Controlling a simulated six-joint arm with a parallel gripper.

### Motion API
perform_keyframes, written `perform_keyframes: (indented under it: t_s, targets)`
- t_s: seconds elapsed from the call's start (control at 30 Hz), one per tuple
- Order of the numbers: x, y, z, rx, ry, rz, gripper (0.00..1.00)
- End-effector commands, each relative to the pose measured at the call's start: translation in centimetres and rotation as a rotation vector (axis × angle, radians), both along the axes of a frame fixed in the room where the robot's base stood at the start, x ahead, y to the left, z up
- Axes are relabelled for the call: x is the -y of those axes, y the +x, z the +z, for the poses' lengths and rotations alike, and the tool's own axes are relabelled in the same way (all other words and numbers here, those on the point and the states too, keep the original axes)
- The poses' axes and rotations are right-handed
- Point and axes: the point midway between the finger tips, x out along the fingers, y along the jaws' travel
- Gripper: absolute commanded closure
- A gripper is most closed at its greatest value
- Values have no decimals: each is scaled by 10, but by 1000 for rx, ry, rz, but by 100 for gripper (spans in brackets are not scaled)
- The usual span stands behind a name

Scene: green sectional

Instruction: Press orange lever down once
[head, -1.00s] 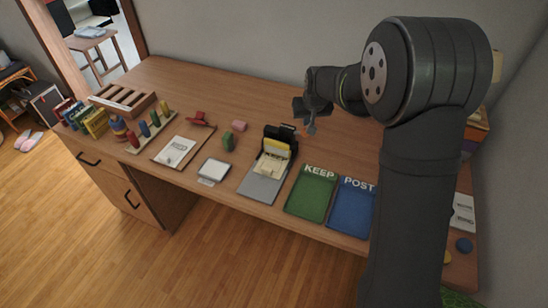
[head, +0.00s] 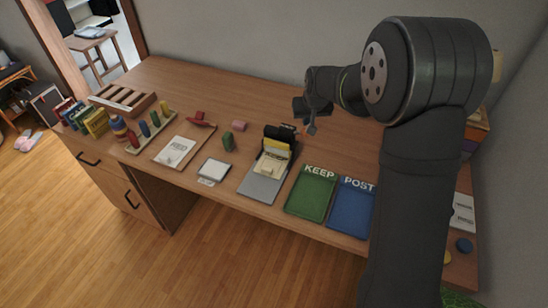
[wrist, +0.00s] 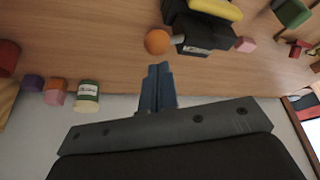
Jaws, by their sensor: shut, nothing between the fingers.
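The orange lever shows in the wrist view as a round orange knob (wrist: 157,41) beside the dark stamping device (wrist: 205,30). In the head view the device (head: 279,133) stands on the desk with a grey base plate and pale papers in it; I cannot make out the knob there. My gripper (wrist: 158,72) is shut and empty, its blue-grey fingertips just short of the knob in the wrist picture. In the head view my gripper (head: 311,128) is just right of the device. I cannot tell whether it touches the knob.
A green KEEP mat (head: 311,195) and blue POST mat (head: 351,210) lie right of the device. A green block (head: 228,141), a pink block (head: 239,126) and a white-topped pad (head: 214,168) lie to its left. The desk behind the device is mostly clear.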

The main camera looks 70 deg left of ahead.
Motion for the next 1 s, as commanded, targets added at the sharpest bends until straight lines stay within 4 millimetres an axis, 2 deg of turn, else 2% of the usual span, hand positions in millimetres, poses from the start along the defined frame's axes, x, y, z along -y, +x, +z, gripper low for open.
perform_keyframes:
  t_s: [0.57,1.0]
  targets:
    - [0,0,0,0,0,0,100]
    - [0,1,-14,0,0,0,100]
